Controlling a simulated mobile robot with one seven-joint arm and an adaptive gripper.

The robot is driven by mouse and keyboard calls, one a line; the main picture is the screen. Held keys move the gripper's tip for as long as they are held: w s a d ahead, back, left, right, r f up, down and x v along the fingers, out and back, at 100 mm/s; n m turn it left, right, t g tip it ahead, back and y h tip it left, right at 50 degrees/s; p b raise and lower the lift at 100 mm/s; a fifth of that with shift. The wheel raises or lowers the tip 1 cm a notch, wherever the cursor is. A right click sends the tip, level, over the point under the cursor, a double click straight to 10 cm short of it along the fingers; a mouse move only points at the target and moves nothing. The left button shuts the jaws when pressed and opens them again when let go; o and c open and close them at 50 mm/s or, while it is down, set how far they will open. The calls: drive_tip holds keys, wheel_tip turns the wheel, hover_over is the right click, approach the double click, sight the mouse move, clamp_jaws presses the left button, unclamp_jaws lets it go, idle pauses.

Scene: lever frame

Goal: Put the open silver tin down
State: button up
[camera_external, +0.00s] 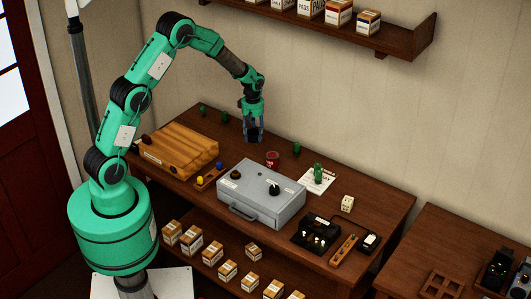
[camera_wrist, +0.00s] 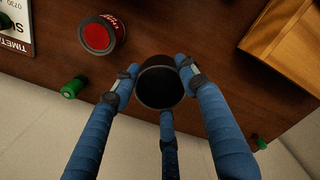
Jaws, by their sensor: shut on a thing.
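My gripper (camera_wrist: 157,75) is shut on the open silver tin (camera_wrist: 161,84), which looks dark inside in the wrist view, its round mouth facing the camera between the blue fingers. In the outside view my gripper (camera_external: 253,138) points down over the back part of the wooden table (camera_external: 340,199). The tin is hard to make out there among the fingers. I cannot tell whether its base touches the table.
A red can (camera_external: 272,159) stands close by; it also shows in the wrist view (camera_wrist: 97,37). Small green items stand near the back edge. A wooden box (camera_external: 180,150) is to the left, a grey case (camera_external: 262,196) in front. Bare wood lies around my gripper.

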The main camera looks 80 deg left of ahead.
hover_over(254, 157)
drive_tip(key=shift+f, duration=3.15)
drive_tip(key=shift+f, duration=0.1)
drive_tip(key=shift+f+b, duration=0.3)
drive_tip(key=shift+f, duration=1.45)
drive_tip(key=shift+f, duration=0.15)
drive_tip(key=o, duration=1.2)
wheel_tip(254, 157, up, 12)
drive_tip(key=shift+r+p, duration=0.15)
drive_tip(key=shift+p, duration=0.2)
